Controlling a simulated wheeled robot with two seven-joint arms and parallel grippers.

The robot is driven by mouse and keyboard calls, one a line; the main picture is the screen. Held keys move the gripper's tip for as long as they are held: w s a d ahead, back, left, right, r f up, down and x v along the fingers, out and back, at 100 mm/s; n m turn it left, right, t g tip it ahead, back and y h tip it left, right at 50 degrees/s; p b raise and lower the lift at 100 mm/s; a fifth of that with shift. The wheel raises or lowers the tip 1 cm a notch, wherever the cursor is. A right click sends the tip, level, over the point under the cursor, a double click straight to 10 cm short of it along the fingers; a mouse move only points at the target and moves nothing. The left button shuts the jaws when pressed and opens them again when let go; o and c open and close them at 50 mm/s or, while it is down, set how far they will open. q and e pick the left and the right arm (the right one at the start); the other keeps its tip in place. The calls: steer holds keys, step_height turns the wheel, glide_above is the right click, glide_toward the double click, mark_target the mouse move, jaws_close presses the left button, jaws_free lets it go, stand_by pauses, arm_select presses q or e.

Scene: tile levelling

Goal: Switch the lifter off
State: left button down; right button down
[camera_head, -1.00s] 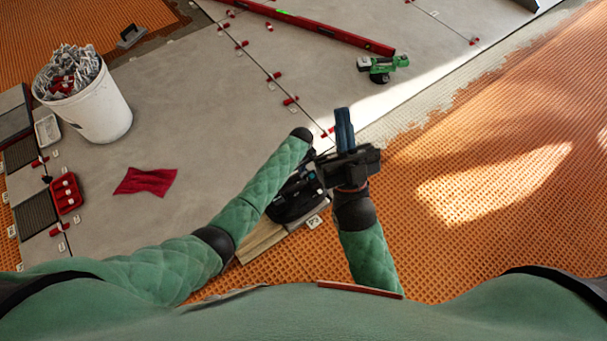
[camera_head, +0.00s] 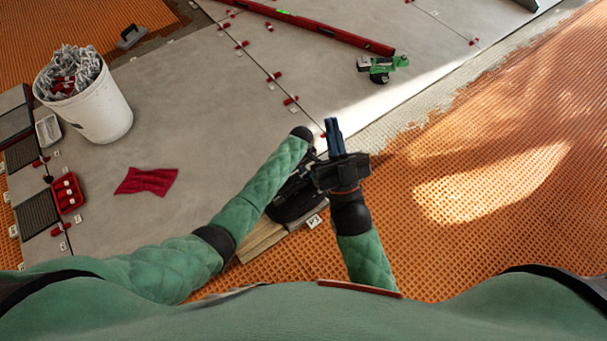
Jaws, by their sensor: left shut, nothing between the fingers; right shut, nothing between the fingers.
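The lifter seems to be the black device (camera_head: 287,209) low in the middle, by a grey tile and wooden strips. My arms hide much of it, and its switch cannot be made out. My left arm comes in from the left and bends down over it. My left gripper (camera_head: 300,178) is dark against the black device, and its fingers are hard to separate from it. My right gripper (camera_head: 333,135) is just right of and above the device, with its blue-grey fingers together, empty and pointing up the picture. Whether either gripper touches the lifter cannot be told.
A white bucket (camera_head: 104,112) of clips, a red cloth (camera_head: 146,181) and a red tray (camera_head: 67,192) are at left. A green tool (camera_head: 383,67) and a long red level (camera_head: 330,34) lie on the tiles above. The orange mat (camera_head: 500,235) at right is clear.

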arm_select(q)
steer(key=shift+r, duration=0.25)
steer(key=shift+r+p, duration=0.3)
steer(key=shift+p, duration=0.3)
steer(key=shift+r, duration=0.25)
steer(key=shift+r+p, duration=0.2)
steer(key=shift+p, duration=0.35)
arm_select(e)
step_height(320, 180, down, 25)
steer(key=w+a+g+h, duration=0.1)
steer(key=g+h, duration=0.1)
steer(key=g, duration=0.7)
steer(key=shift+w+a, duration=0.3)
steer(key=shift+a, duration=0.1)
